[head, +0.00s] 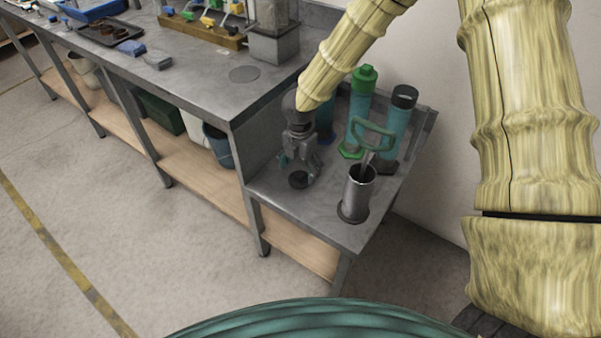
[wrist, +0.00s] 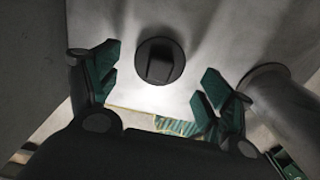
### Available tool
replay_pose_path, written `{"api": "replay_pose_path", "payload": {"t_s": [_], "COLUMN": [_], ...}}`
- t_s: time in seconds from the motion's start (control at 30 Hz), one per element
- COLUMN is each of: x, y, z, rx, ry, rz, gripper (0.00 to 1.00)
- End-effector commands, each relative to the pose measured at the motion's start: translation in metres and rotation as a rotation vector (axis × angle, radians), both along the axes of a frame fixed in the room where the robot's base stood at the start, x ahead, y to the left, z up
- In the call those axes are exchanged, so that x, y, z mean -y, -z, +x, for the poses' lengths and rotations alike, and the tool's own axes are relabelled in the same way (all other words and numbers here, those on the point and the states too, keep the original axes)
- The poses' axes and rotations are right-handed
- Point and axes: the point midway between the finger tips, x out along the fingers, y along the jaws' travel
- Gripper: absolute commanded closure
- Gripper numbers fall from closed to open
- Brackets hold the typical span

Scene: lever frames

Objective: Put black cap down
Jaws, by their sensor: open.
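The black cap (head: 298,180) rests on the lower grey metal side table (head: 290,205). In the wrist view the cap (wrist: 160,62) is a dark round disc with a raised square middle, lying flat on the pale surface. My gripper (head: 297,165) is just above the cap in the head view. In the wrist view my gripper (wrist: 158,80) is open, with a green-padded finger on each side of the cap and clear gaps between. The fingers do not touch it. Part of the cap's far side is hard to see in the head view.
A metal cylinder (head: 357,197) with a green-handled tool (head: 373,133) stands right of the cap. Behind are a green-capped bottle (head: 361,105) and a black-capped bottle (head: 397,125). A taller bench (head: 190,75) borders the table on the left. Bare table lies in front.

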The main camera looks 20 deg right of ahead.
Motion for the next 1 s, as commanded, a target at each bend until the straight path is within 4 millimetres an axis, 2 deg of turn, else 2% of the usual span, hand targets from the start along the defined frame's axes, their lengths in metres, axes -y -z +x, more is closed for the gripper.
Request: {"api": "replay_pose_path", "payload": {"t_s": [0.03,0.3,0.5,0.7,1.0], "x": [0.000,0.000,0.001,0.000,0.000], "y": [-0.011,-0.060,-0.082,-0.089,-0.089], "z": [0.001,0.001,0.000,0.000,0.000], "rx": [0.002,0.002,0.001,-0.001,-0.001], "ry": [0.002,0.001,0.002,0.001,0.000], "rz": [0.002,0.001,0.001,0.000,-0.001], "gripper": [0.20,0.20,0.20,0.20,0.20]}}
